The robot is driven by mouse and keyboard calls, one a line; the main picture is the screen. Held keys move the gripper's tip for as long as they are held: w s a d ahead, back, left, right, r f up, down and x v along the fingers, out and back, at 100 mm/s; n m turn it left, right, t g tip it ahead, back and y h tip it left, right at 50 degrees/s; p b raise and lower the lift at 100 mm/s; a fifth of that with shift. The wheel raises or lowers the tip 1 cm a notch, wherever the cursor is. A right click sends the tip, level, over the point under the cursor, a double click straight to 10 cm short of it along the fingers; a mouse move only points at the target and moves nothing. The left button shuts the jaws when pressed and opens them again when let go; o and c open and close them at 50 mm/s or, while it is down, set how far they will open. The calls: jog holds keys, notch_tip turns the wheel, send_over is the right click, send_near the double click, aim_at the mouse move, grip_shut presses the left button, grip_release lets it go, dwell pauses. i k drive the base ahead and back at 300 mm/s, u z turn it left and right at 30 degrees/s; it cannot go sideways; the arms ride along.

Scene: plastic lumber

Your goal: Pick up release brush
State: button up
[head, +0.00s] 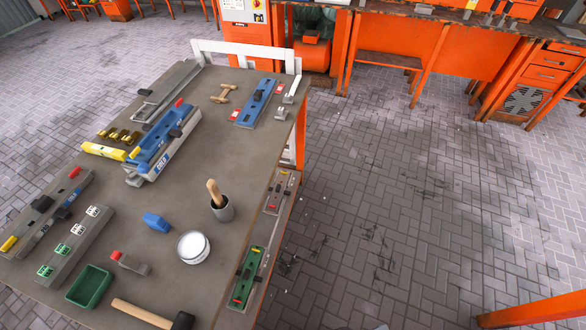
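My gripper is not in view.
A round white tin (193,247) and a blue block-shaped item (157,222) lie close to the cup. A hammer (155,316), a green tray (90,287) and blue moulds (160,150) share the table. Orange benches (440,50) stand behind. The paved floor at right is mostly clear.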

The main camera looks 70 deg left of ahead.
aim_at(214, 189)
jog(key=i, duration=0.5)
jog(key=u, duration=4)
jog(key=i, duration=0.45)
